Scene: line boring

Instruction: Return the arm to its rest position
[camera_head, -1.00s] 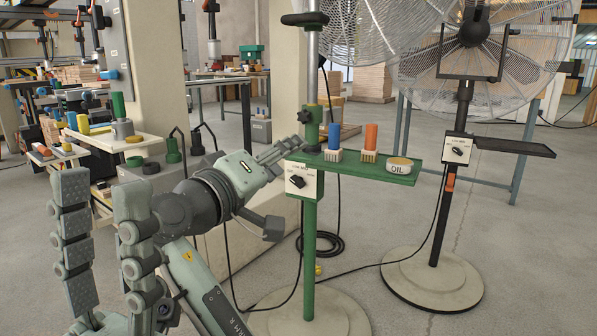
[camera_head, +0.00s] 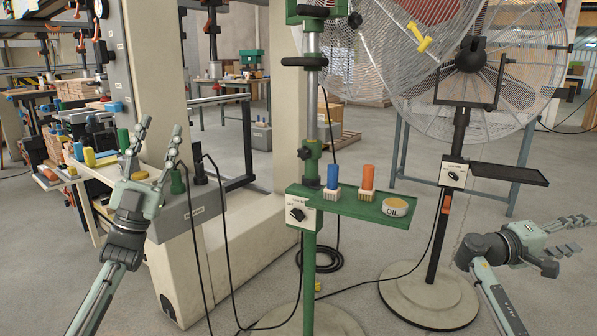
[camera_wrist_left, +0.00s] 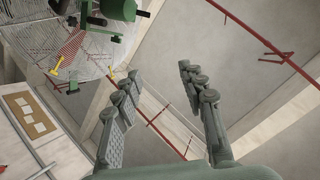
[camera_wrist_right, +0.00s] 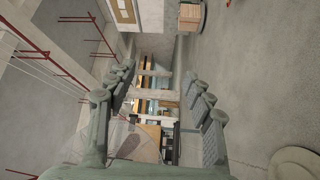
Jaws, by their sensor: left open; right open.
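My left gripper (camera_head: 158,152) is open and empty, its fingers pointing up in front of the beige machine column at the left of the head view. Its two spread fingers also show in the left wrist view (camera_wrist_left: 158,95), with nothing between them. My right gripper (camera_head: 580,234) is at the right edge of the head view, fingers pointing right, empty and clear of the fan stands. In the right wrist view its fingers (camera_wrist_right: 165,85) are spread apart with nothing between them.
A fan on a black pole (camera_head: 447,215) stands behind my right gripper. Cables lie on the floor.

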